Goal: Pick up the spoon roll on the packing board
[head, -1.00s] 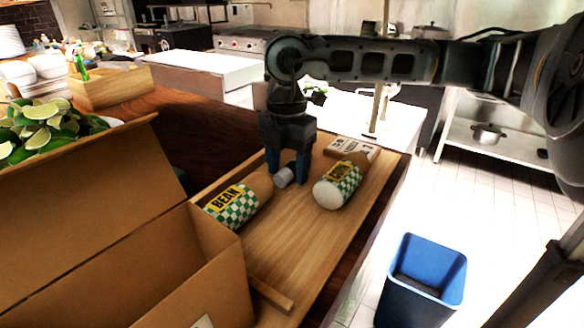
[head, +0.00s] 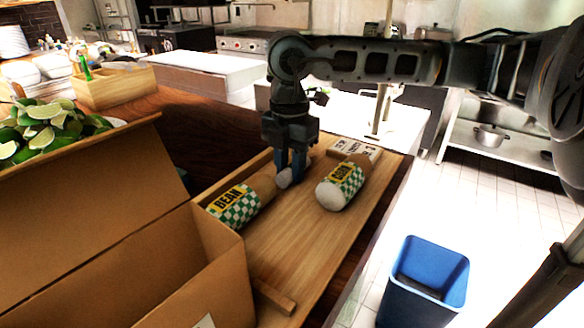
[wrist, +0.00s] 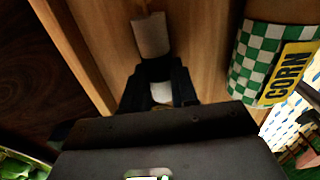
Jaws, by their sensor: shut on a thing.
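The spoon roll (head: 284,180) is a small pale grey-white roll lying at the far part of the wooden packing board (head: 284,238). My gripper (head: 291,170) points down over it, with its fingers shut on the roll. In the wrist view one end of the roll (wrist: 151,35) sticks out beyond the fingers, and a pale part shows between them; its middle is hidden by the gripper. The roll appears still at board level; I cannot tell any gap under it.
A BEAN can (head: 235,206) lies left of my gripper and a CORN can (head: 340,186) lies to its right, close by. An open cardboard box (head: 195,270) stands at the near left. A blue bin (head: 425,285) stands on the floor at right.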

